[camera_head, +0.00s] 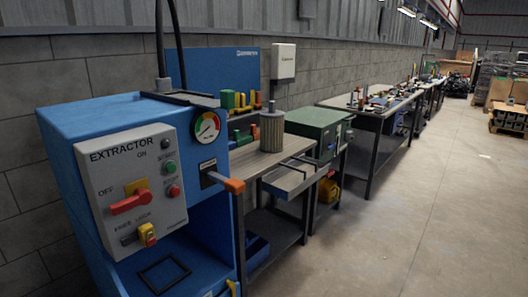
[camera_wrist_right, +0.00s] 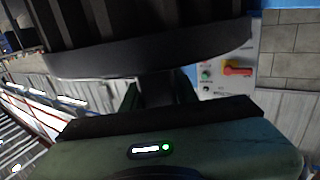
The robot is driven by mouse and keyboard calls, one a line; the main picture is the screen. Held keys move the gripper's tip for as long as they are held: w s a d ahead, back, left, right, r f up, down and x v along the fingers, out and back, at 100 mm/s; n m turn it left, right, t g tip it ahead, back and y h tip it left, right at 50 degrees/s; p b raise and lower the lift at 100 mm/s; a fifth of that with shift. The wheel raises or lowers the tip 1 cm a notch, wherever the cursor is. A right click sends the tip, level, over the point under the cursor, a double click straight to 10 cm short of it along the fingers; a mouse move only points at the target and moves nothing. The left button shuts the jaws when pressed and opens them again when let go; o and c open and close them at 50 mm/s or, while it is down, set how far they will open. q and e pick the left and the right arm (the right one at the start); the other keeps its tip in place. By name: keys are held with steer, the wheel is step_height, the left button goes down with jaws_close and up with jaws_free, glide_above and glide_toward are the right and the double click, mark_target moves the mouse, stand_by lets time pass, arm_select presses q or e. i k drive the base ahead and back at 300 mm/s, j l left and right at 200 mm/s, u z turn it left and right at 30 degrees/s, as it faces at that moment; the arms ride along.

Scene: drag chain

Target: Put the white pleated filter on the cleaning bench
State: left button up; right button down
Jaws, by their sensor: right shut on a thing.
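In the right wrist view, a large ribbed round thing (camera_wrist_right: 150,28) with a smooth curved rim fills the top. It looks like a pleated filter, but it is in dark shade and its colour cannot be told. My right gripper (camera_wrist_right: 160,88) is shut on it; the fingertips are mostly hidden. In the head view, a beige-grey pleated filter (camera_head: 271,132) with a small knob on top stands upright on a wood-topped bench (camera_head: 250,163) beside the blue extractor. Neither gripper shows in the head view. Which bench is the cleaning bench cannot be told.
The blue extractor (camera_head: 95,125) stands at the front left; its control panel (camera_head: 128,190) has a red lever. An orange-tipped handle (camera_head: 234,186) sticks out toward the aisle. A green box (camera_head: 315,122) stands beyond the filter. Farther benches (camera_head: 350,105) line the wall. The aisle floor (camera_head: 420,210) is clear.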

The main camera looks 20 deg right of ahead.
mark_target(240, 163)
steer(key=i+l+u, duration=0.2)
steer(key=l, duration=0.8)
steer(key=l+u, duration=0.2)
steer(key=l, duration=0.75)
